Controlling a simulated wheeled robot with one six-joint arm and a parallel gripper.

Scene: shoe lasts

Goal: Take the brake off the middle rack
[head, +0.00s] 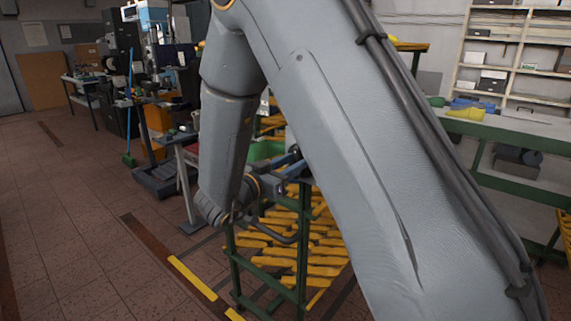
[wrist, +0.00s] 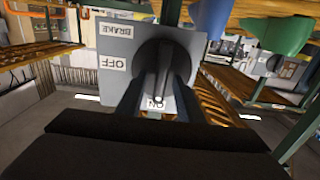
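The brake panel (wrist: 112,68) is a grey plate on a rack post, seen upside down in the wrist view. It carries BRAKE, OFF and ON labels. Its black knob (wrist: 163,68) has a raised bar whose white-marked end points at the ON label (wrist: 156,103). My gripper (wrist: 158,92) is open, with one finger on each side of the bar's lower end and gaps visible; contact is not clear. In the head view my gripper (head: 291,166) is at the green-framed rack with yellow slats (head: 318,262). My arm hides much of that rack and the panel face.
Another grey panel with a dark knob (wrist: 285,66) is on a neighbouring rack at right in the wrist view. Blue and green objects (wrist: 273,25) sit above. A green-framed bench (head: 535,125) stands right in the head view. Tiled floor (head: 80,230) is open at left.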

